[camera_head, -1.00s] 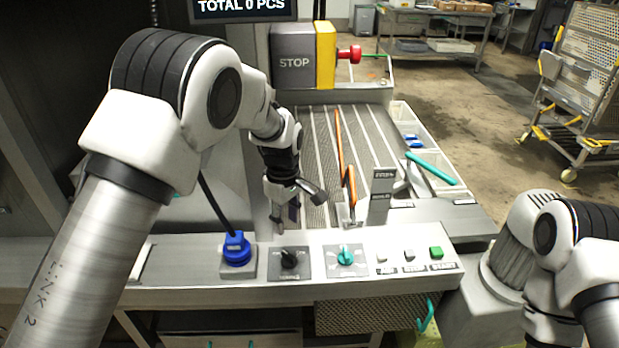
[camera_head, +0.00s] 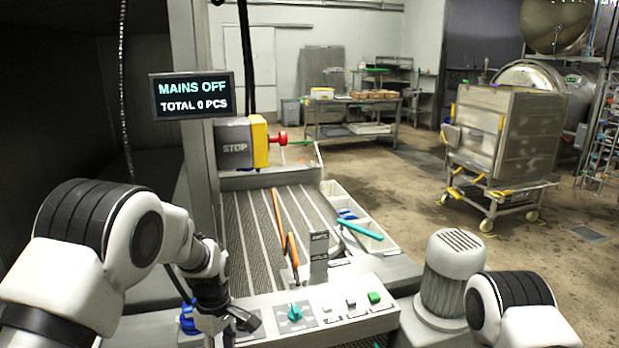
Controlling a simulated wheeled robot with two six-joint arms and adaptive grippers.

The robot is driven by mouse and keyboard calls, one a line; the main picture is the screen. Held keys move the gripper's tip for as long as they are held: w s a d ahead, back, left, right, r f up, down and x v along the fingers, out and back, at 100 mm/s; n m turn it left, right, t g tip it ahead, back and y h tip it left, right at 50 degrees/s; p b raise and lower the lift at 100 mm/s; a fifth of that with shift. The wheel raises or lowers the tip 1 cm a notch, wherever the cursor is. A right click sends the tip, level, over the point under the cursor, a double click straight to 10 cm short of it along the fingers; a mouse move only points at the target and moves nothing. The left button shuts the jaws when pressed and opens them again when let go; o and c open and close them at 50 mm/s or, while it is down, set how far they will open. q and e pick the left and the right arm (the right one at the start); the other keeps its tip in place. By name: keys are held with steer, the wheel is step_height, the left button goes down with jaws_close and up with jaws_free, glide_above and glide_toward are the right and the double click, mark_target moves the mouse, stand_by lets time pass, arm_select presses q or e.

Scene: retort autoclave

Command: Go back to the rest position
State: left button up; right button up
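My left arm comes in from the lower left, and its dark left gripper (camera_head: 238,325) hangs over the left part of the control panel. I cannot tell whether its fingers are apart, and nothing clear shows between them. It partly hides the blue plug (camera_head: 188,319) and the panel behind it. My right arm shows only as upper links at the lower right, and its gripper is outside the picture. The control panel (camera_head: 262,306) carries a teal knob (camera_head: 295,313), white and grey buttons and a green button (camera_head: 374,297).
A ribbed conveyor bed (camera_head: 255,218) lies behind the panel, with an orange-handled tool (camera_head: 279,222) on it. A STOP box (camera_head: 233,143) with a red knob and a MAINS OFF display (camera_head: 191,96) stand above. A wheeled cart (camera_head: 505,135) stands on open floor at right.

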arm_select(q)
steer(key=s+a+f+m+g, duration=0.1)
steer(key=s+a+f+g, duration=0.15)
steer(key=s+f, duration=0.8)
steer(key=s+a+f+g, duration=0.25)
steer(key=s+f, duration=0.55)
steer(key=s, duration=0.5)
steer(key=s+a+f+m+t, duration=0.1)
steer(key=s+m+t, duration=0.1)
steer(key=s+m, duration=0.35)
steer(key=s+a+f+m+t, duration=0.1)
steer(key=s+m, duration=0.1)
steer(key=s, duration=0.6)
steer(key=w+m+t, duration=0.3)
steer(key=w, duration=0.1)
steer(key=shift+d+r+m, duration=0.15)
steer(key=shift+r+m, duration=0.15)
steer(key=shift+m, duration=0.05)
steer(key=shift+s, duration=0.1)
